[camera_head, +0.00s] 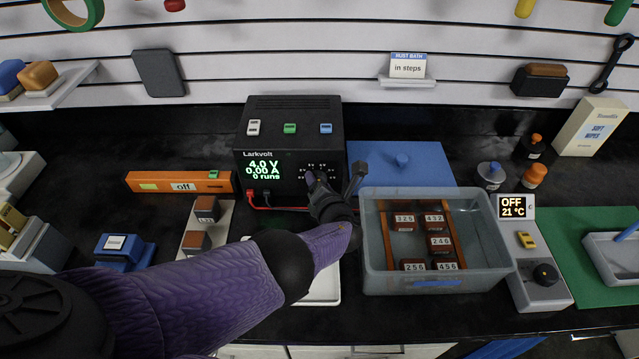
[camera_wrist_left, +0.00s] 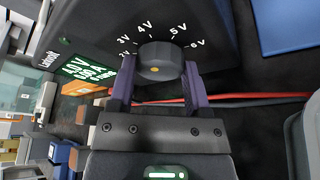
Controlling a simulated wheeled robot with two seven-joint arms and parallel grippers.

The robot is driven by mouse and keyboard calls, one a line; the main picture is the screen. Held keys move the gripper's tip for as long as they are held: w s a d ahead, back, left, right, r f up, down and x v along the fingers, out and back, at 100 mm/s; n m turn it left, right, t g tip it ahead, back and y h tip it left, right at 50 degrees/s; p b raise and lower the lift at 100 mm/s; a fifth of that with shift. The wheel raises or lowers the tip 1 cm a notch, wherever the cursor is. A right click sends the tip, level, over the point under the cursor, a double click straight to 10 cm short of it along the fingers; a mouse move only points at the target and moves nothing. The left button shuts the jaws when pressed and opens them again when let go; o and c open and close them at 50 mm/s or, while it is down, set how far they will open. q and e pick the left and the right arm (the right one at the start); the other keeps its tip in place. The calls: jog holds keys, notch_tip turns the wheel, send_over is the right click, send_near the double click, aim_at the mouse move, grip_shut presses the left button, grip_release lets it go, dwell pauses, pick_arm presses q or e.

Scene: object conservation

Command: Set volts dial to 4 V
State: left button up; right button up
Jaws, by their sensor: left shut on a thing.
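The black Larkvolt power supply (camera_head: 290,135) stands at the back centre. Its green display (camera_head: 266,169) reads 4.0 V, 0.00 A and 0 runs. In the left wrist view, the dark round volts dial (camera_wrist_left: 162,62) has an orange dot on its face and a printed scale around it, with 3 V, 4 V, 5 V and 6 V legible. My left gripper (camera_wrist_left: 160,82) is shut on the dial, one purple finger on each side. In the head view, my left gripper (camera_head: 320,180) reaches the supply's lower right front and hides the dial. My right gripper is not in view.
Red and black leads (camera_head: 265,203) plug in left of the gripper. A clear water tub (camera_head: 375,275) with numbered blocks stands close on the right. A white tray (camera_head: 328,292) lies under my left arm.

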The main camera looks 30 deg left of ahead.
pick_arm(q)
jog(key=o, duration=1.3)
jog(key=p+v, duration=0.7)
jog(key=v, duration=0.3)
